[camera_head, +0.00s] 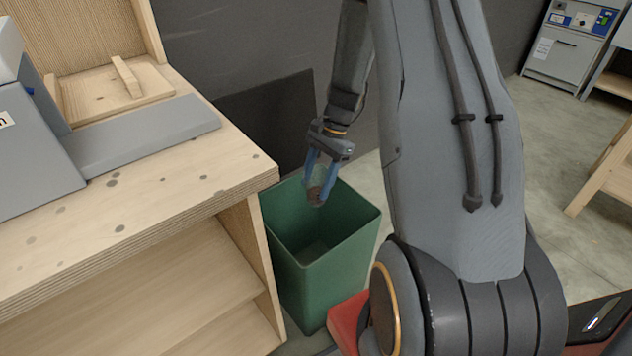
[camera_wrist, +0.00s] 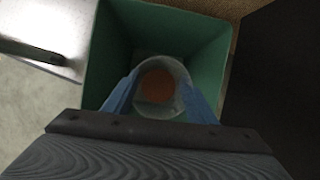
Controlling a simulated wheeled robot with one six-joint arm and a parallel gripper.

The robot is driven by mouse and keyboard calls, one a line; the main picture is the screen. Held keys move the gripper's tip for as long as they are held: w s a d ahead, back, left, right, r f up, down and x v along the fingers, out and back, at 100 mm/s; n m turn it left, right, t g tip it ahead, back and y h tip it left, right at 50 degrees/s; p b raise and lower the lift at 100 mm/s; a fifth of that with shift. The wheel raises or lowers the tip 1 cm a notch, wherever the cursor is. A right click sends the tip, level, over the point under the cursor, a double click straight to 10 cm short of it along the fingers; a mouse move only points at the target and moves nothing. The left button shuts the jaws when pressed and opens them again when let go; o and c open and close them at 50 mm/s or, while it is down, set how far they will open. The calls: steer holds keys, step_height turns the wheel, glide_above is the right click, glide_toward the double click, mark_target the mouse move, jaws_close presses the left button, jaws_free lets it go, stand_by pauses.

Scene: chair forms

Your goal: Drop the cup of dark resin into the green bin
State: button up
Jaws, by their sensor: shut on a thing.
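The cup of dark resin (camera_head: 316,190) is a small clear cup with brown resin in it. My gripper (camera_head: 317,187) is shut on the cup and points down, holding it above the opening of the green bin (camera_head: 323,285). In the wrist view the cup (camera_wrist: 157,86) sits between the blue fingers of my gripper (camera_wrist: 160,95), with the resin seen from above as a brown disc. The green bin (camera_wrist: 120,30) surrounds the cup in that view. The part of the bin floor below the cup is hidden.
A wooden workbench (camera_head: 150,200) with a grey machine (camera_head: 30,150) stands left, close beside the bin. A dark panel (camera_head: 265,115) and grey wall are behind the bin. A wooden frame (camera_head: 605,175) and grey cabinet (camera_head: 565,50) stand far right, with open floor between.

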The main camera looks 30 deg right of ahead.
mark_target(324, 170)
steer(key=shift+f+b, duration=2.05)
steer(key=shift+f, duration=0.4)
steer(key=o, duration=0.9)
steer(key=shift+c, duration=0.2)
steer(key=shift+p+v, duration=0.65)
steer(key=shift+v, duration=3.35)
